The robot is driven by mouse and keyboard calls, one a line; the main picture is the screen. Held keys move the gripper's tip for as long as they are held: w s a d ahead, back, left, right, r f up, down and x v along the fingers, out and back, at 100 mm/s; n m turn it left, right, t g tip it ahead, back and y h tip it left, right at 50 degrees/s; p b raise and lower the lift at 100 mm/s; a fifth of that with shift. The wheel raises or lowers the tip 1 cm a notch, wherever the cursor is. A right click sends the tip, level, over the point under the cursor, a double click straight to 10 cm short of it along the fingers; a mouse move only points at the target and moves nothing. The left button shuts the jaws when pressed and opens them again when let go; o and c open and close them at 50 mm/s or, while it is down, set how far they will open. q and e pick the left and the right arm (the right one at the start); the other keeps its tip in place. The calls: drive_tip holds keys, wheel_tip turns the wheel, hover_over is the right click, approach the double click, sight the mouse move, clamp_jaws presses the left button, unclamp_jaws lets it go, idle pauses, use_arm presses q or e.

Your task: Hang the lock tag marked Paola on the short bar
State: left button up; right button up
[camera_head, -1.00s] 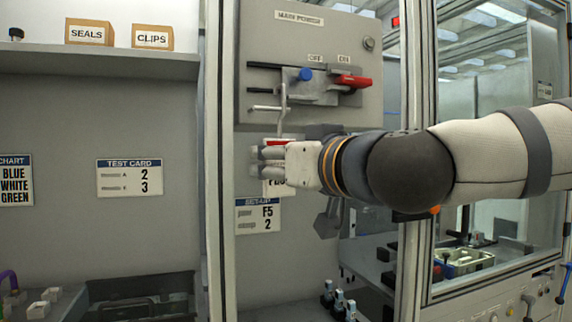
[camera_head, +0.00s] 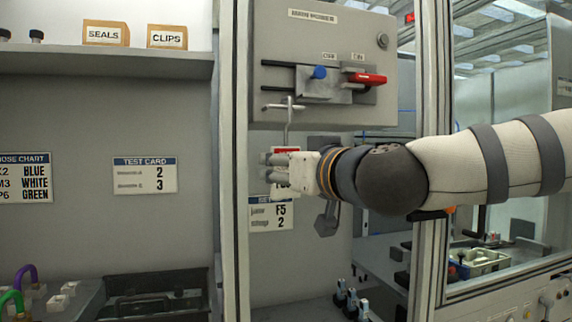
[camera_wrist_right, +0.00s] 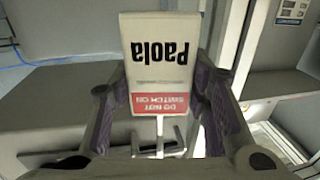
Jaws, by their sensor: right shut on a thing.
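The Paola lock tag (camera_wrist_right: 158,62) is white with a red band, and its name reads upside down in the right wrist view. My right gripper (camera_head: 278,168) is shut on it, with a finger on each side. In the head view its red band (camera_head: 286,150) shows above the fingers, and its wire hook (camera_head: 288,122) rises from it. The short bar (camera_head: 272,108) sticks out leftward low on the grey switch panel. The hook's top overlaps the bar; I cannot tell whether it rests on it. My left gripper is out of view.
A blue knob (camera_head: 320,72) and red handle (camera_head: 368,78) sit just above the bar on the panel (camera_head: 300,40). An upright post (camera_head: 230,200) stands left of the gripper. A set-up card (camera_head: 270,222) hangs below it.

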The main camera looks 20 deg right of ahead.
drive_tip(key=o, duration=1.4)
drive_tip(key=shift+c, duration=0.2)
drive_tip(key=v, duration=1.2)
drive_tip(key=w+a+f+g, duration=0.2)
drive_tip(key=f+g, duration=0.1)
drive_tip(key=f, duration=0.9)
drive_tip(key=w+a+f+g, duration=0.1)
drive_tip(key=f+g, duration=0.1)
drive_tip(key=f, duration=0.9)
drive_tip(key=s+f+m+g+h, duration=0.1)
drive_tip(key=s+f+g, duration=0.1)
drive_tip(key=f, duration=0.6)
drive_tip(key=s+f+g, duration=0.2)
drive_tip(key=s+f, duration=0.1)
drive_tip(key=f, duration=0.5)
drive_tip(key=s+d+f+m+g+h, duration=0.15)
drive_tip(key=s+f+g, duration=0.25)
drive_tip(key=s+f, duration=0.75)
drive_tip(key=s+d+f+g, duration=0.3)
drive_tip(key=s+f, duration=0.2)
drive_tip(key=s, duration=0.4)
drive_tip(key=s+d+f+g+h, duration=0.1)
drive_tip(key=s+d+f+g, duration=0.2)
drive_tip(key=s, duration=0.6)
wheel_tip(320, 180, down, 2)
drive_tip(key=shift+s+d+f, duration=0.1)
drive_tip(key=shift+s+d, duration=0.2)
drive_tip(key=shift+d, duration=0.15)
